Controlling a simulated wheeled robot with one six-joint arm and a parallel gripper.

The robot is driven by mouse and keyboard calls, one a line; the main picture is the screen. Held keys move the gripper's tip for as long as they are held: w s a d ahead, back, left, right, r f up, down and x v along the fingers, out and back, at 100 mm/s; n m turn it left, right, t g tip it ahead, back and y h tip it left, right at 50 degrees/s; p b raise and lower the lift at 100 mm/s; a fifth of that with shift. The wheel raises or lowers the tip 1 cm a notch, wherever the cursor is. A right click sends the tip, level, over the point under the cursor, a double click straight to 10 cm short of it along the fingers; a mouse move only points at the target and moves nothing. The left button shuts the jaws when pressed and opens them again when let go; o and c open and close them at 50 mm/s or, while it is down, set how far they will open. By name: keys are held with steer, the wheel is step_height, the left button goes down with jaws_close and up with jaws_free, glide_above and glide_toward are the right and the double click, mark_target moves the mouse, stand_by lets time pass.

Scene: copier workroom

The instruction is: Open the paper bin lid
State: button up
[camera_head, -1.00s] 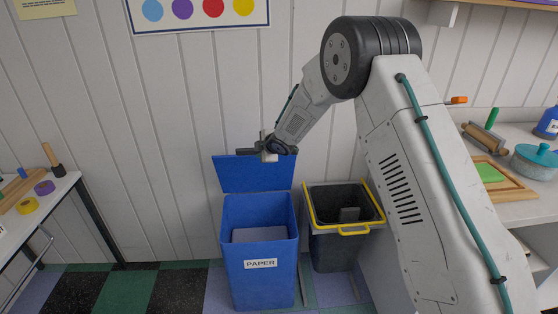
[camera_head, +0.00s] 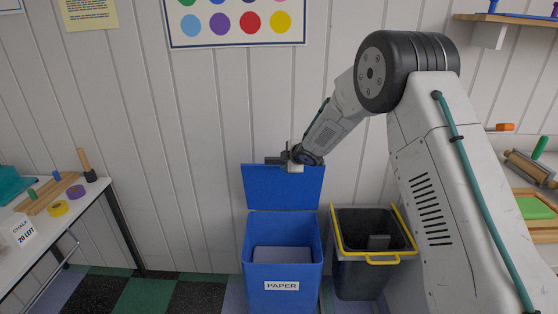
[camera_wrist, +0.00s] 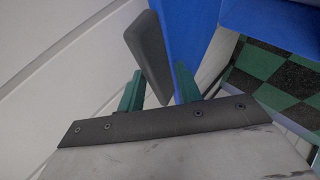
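The blue paper bin (camera_head: 282,285) stands against the wall with a white PAPER label on its front. Its lid (camera_head: 284,190) is up, standing upright behind the open mouth. My gripper (camera_head: 290,163) is at the lid's top edge in the head view; its fingertips are small and hard to make out there. In the wrist view the green fingers of my gripper (camera_wrist: 158,88) are apart. A dark grey slab (camera_wrist: 150,50) lies between them, with a gap visible beside it; I cannot tell whether it belongs to the lid. The blue lid (camera_wrist: 185,30) is beside the right finger.
A dark bin with a yellow rim (camera_head: 368,259) stands just right of the paper bin. A side table (camera_head: 75,215) is at left with tapes and tools. A counter (camera_head: 545,240) is at right behind my arm. Checkered floor (camera_head: 160,292) is clear left of the bin.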

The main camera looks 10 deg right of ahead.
steer(key=v, duration=0.8)
stand_by(0.4)
steer(key=s+d+f+m+g+h, duration=0.2)
steer(key=s+d+f+m+h, duration=0.1)
steer(key=d+f, duration=0.1)
steer(key=s+d+r+m+g+h, duration=0.1)
steer(key=s+d+r+m+g, duration=0.15)
steer(key=s, duration=0.45)
steer(key=s+d+r+m+g+h, duration=0.1)
steer(key=s+d+r+m+h, duration=0.1)
steer(key=s+d+m, duration=0.35)
steer(key=s+r+m+g+y, duration=0.1)
steer(key=s+r, duration=0.3)
steer(key=s, duration=0.9)
steer(key=s+a+r+m+g, duration=0.1)
steer(key=s+r+m, duration=0.3)
steer(key=s, duration=0.9)
steer(key=s+a+r+m+g+y, duration=0.1)
steer(key=s+r, duration=0.5)
steer(key=s, duration=0.7)
steer(key=shift+s+r+m+y, duration=0.25)
steer(key=shift+s+m+y, duration=0.1)
steer(key=shift+m, duration=0.35)
steer(key=shift+a, duration=0.1)
stand_by(0.5)
